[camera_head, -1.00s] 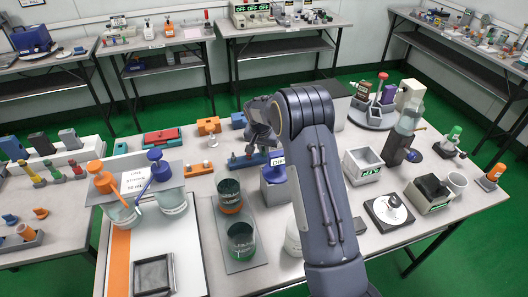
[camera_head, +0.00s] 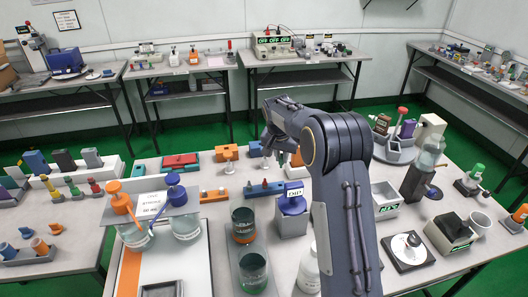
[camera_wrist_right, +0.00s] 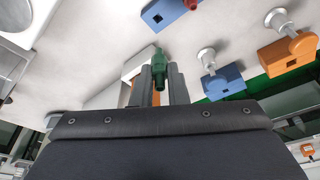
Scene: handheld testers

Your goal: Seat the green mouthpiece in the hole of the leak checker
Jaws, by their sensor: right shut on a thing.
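The green mouthpiece (camera_wrist_right: 159,64) is held between the two grey fingers of my right gripper (camera_wrist_right: 160,82) in the right wrist view. It is above the white tabletop, apart from the blocks around it. In the head view my right gripper (camera_head: 270,142) reaches over the far middle of the table, and the mouthpiece cannot be made out there. I cannot tell for sure which device is the leak checker. A blue block (camera_wrist_right: 168,13) with a dark square hole and a red part lies beyond the fingertips. My left gripper is not in view.
A second holed blue block (camera_wrist_right: 228,84) and an orange block (camera_wrist_right: 285,58) stand right of the fingers. A red-and-green box (camera_head: 180,162) is to the left.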

